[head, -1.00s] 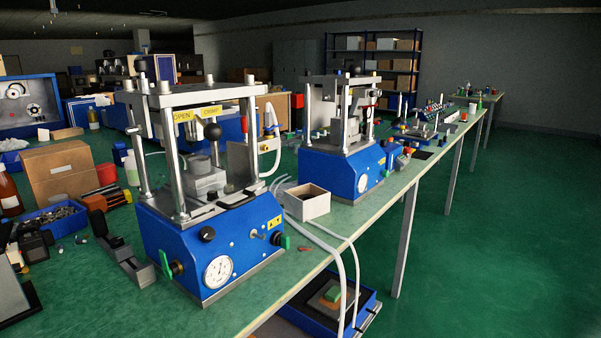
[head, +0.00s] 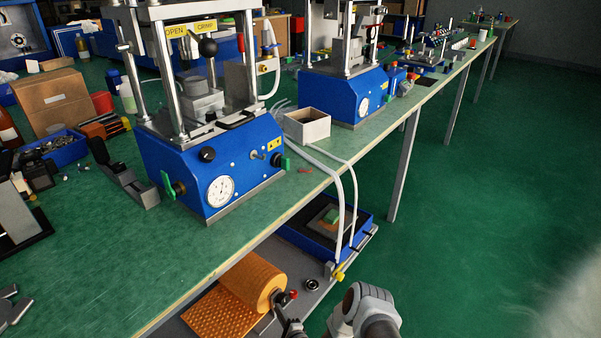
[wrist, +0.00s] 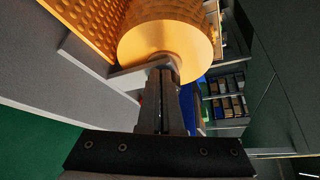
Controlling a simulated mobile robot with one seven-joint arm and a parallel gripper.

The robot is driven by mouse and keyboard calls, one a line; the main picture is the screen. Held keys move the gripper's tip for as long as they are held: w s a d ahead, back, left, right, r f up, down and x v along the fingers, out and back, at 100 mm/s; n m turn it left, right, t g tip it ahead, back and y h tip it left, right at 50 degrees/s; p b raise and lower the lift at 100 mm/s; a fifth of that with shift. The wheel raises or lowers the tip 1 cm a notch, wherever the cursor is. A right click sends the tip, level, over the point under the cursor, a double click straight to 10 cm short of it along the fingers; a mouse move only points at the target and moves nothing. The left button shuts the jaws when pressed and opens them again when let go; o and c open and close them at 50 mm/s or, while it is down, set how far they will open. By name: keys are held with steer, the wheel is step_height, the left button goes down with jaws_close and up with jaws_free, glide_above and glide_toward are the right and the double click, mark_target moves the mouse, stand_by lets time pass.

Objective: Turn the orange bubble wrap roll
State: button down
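The orange bubble wrap roll (head: 257,280) lies on the lower shelf under the bench, with a loose bumpy sheet (head: 215,316) running off to its left. My gripper (head: 278,306) is at the roll's right end. In the wrist view the roll's round end face (wrist: 168,42) is just beyond my gripper (wrist: 162,70). The fingers are close together, with only a thin dark slit between them. A grey bracket (wrist: 125,79) stands beside the roll's end. The fingers hide most of the axle, and I cannot make out anything held between them.
A blue tray (head: 290,236) sits on the same shelf (head: 310,303) behind the roll, with white hoses (head: 343,200) hanging near it. A small red knob (head: 293,294) is close to my gripper. The bench edge (head: 230,250) is above and left. The green floor is clear at right.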

steer(key=shift+f, duration=0.35)
stand_by(0.3)
steer(key=shift+s+a, duration=0.1)
steer(key=shift+s, duration=0.1)
